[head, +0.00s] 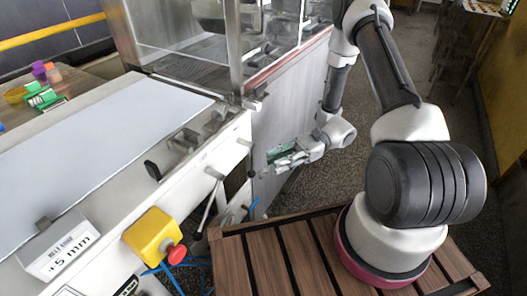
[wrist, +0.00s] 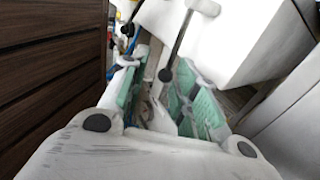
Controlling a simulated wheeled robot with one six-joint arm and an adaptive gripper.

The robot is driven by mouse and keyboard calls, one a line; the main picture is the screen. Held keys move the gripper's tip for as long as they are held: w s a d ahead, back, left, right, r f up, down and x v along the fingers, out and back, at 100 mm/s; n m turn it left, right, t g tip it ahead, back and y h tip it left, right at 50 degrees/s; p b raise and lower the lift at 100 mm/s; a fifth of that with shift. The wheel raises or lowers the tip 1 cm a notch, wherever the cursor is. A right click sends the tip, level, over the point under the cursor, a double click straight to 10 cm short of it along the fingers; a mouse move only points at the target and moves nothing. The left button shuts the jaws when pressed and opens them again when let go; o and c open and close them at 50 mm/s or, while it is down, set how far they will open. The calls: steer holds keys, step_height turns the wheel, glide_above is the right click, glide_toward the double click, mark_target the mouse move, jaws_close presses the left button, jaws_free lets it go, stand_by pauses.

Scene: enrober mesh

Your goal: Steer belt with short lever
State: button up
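The belt (head: 95,145) is a pale flat sheet along the left of the head view. Below the machine's side, a short lever (head: 251,160) hangs with a black knob at its lower end. In the wrist view this lever (wrist: 183,42) slants down, its knob appearing between my fingertips. A longer lever (head: 208,202) hangs further left; part of a second lever (wrist: 128,29) shows in the wrist view. My gripper (head: 276,157) is open and empty, green pads spread, just right of the short lever. It looks apart from the knob; the exact gap is unclear.
A sign reading +5 mm (head: 68,250) stands by the belt's near end. A yellow box with a red button (head: 152,236) sits on the front side. A slatted wooden platform (head: 262,262) lies below, also at left in the wrist view (wrist: 50,70). Blue cables hang beneath the machine.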

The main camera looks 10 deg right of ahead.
mark_target(252, 171)
steer(key=shift+m+t+y, duration=0.3)
steer(key=shift+t+y, duration=0.2)
steer(key=shift+a+r, duration=0.3)
steer(key=shift+a, duration=1.05)
steer(key=shift+a+r, duration=0.3)
steer(key=shift+a, duration=1.1)
steer(key=shift+a+r, duration=0.3)
steer(key=shift+a, duration=1.05)
jaws_close()
